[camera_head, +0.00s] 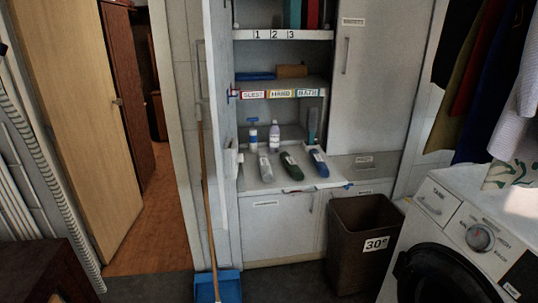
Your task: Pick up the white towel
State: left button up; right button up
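I cannot make out a white towel for certain. Pale cloth (515,125) hangs at the right edge among dark garments, and a white cloth with a green pattern (503,177) shows below it, just above the washing machine. Whether either is the towel I cannot tell. On the cabinet shelf labelled GUEST, HAND and BATH (281,94), I see a flat blue item (255,76) and a brown one (291,71), but nothing clearly white. Neither of my grippers shows in the head view.
The open cabinet (285,34) has bottles (274,135) on a pulled-out shelf. A brown bin marked 30° (350,219) stands before it, left of the washing machine (440,225). A broom handle (205,190) and blue dustpan (228,288) are at the left. A wooden door (80,110) stands open.

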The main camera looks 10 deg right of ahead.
aim_at(267, 171)
jog(key=i+l, duration=0.4)
jog(key=i, duration=0.15)
jog(key=i+l, duration=0.4)
jog(key=i, duration=0.15)
